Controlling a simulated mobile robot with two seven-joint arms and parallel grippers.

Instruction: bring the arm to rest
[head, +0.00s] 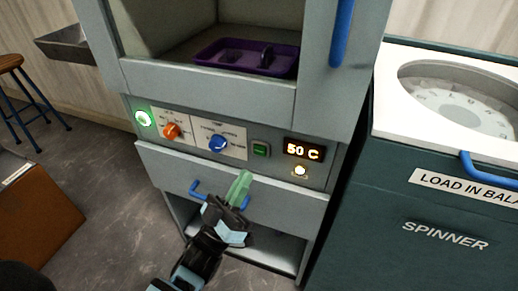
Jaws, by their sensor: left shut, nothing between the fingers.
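My left arm comes up from the bottom of the head view. Its gripper (240,186) is shut and empty, with pale green fingers pointing up. It is in front of the cabinet's lower drawer (275,202), overlapping the blue drawer handle (197,188) in the picture. I cannot tell whether it touches the handle. The cabinet's control panel (200,132) is just above the fingertips. My right gripper is not in view.
A purple tray (213,62) sits inside the open cabinet chamber. An orange knob (171,131), a blue knob (217,143) and a lit display (303,150) reading 50 C are on the panel. A spinner (440,205) stands right, a stool (12,64) and brown box (35,215) left.

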